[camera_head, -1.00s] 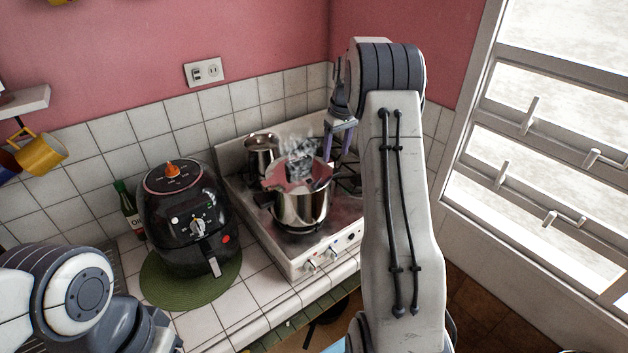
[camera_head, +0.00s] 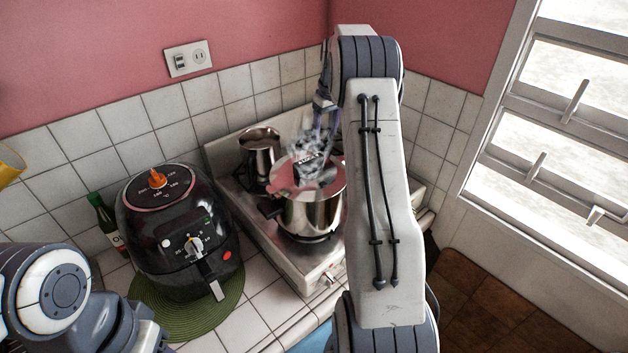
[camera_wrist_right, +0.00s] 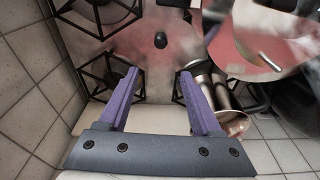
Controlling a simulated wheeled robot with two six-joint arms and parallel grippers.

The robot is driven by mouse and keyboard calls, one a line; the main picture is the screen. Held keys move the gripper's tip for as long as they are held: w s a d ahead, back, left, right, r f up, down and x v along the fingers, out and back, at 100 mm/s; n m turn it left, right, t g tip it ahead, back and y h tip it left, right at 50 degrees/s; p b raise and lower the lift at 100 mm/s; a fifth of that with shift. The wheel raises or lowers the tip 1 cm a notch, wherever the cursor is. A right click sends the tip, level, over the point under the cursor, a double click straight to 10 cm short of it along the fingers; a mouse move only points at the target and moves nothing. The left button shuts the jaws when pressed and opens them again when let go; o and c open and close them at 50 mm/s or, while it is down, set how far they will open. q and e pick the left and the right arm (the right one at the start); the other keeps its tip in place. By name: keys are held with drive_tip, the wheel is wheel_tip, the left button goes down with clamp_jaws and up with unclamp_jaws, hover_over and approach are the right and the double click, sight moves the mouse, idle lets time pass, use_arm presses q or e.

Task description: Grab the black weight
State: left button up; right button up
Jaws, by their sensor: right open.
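A dark block (camera_head: 309,168), which looks like the black weight, sits on the pinkish lid (camera_head: 283,177) of the steel pot (camera_head: 300,213), partly veiled by steam in the head view. My right gripper (camera_head: 322,122) is just above and behind the lid, partly hidden by its own arm and steam. In the right wrist view my right gripper (camera_wrist_right: 158,75) has its purple fingers apart with nothing between them. The lid (camera_wrist_right: 275,42) shows there at upper right, beside the fingers. I cannot make out the weight in that view.
The pot stands on a white stove (camera_head: 285,262). A steel jug (camera_head: 259,155) stands behind it to the left. A black air fryer (camera_head: 180,230) on a green mat (camera_head: 160,318) and a bottle (camera_head: 102,222) are further left. Tiled walls close in behind; a window (camera_head: 560,110) is at right.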

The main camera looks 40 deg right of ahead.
use_arm(q)
wheel_tip(320, 180, down, 6)
drive_tip(key=b, duration=0.5)
use_arm(e)
drive_tip(key=f, duration=0.3)
drive_tip(key=w+f+p, duration=0.1)
drive_tip(key=f, duration=0.3)
drive_tip(key=f+p, duration=0.1)
drive_tip(key=f, duration=0.3)
drive_tip(key=shift+w, duration=0.15)
drive_tip(key=shift+f+p, duration=0.3)
drive_tip(key=shift+p, duration=0.05)
wheel_tip(320, 180, down, 4)
drive_tip(key=shift+a+r+p, duration=0.1)
drive_tip(key=shift+r+p, duration=0.1)
drive_tip(key=shift+p, duration=0.9)
drive_tip(key=shift+w+f, duration=0.15)
drive_tip(key=shift+f, duration=0.35)
use_arm(q)
drive_tip(key=r, duration=0.5)
drive_tip(key=shift+w, duration=0.3)
use_arm(e)
clamp_jaws()
